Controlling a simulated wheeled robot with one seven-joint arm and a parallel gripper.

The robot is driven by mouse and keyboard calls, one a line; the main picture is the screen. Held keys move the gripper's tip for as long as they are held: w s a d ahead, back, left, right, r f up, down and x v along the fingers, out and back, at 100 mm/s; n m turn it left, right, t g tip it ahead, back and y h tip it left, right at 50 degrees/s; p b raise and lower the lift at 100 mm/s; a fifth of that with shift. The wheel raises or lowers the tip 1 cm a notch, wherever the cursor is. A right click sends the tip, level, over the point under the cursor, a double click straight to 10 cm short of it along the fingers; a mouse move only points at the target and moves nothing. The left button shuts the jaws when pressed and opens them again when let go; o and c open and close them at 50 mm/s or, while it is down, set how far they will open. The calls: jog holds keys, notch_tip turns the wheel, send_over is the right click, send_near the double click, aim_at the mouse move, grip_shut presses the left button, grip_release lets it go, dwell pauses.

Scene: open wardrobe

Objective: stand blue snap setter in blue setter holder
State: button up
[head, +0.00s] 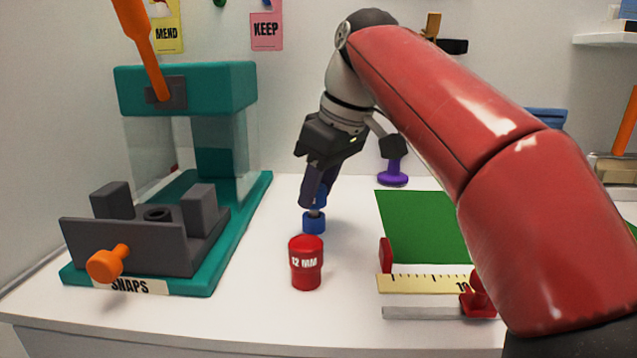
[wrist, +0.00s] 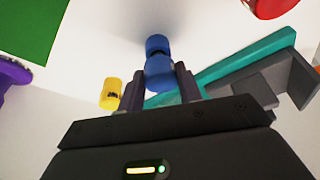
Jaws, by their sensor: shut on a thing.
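My gripper (head: 314,190) points down over the white tabletop, left of the green mat. It is shut on the blue snap setter (head: 314,222), which has a blue lower end and a narrow grey neck. In the wrist view the blue setter (wrist: 158,62) sits between the two fingers (wrist: 160,85) and sticks out past their tips. In the head view its lower end is at or just above the tabletop; I cannot tell whether it touches. I cannot make out the blue setter holder for certain. A blue item (head: 545,120) shows behind my arm, partly hidden.
A red "12 MM" piece (head: 306,263) stands in front of the gripper. The teal snap press (head: 185,90) is at left. The green mat (head: 420,225), ruler (head: 420,284) and purple piece (head: 393,176) are at right. A yellow piece (wrist: 110,94) shows beside the fingers.

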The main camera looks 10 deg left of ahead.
jog(key=shift+f+b, duration=0.5)
jog(key=shift+f, duration=0.25)
jog(key=o, duration=1.2)
jog(key=shift+c, duration=0.2)
jog(key=p+v, duration=0.3)
jog(key=v, duration=0.4)
jog(key=shift+r, duration=0.35)
jog(key=shift+d, duration=0.1)
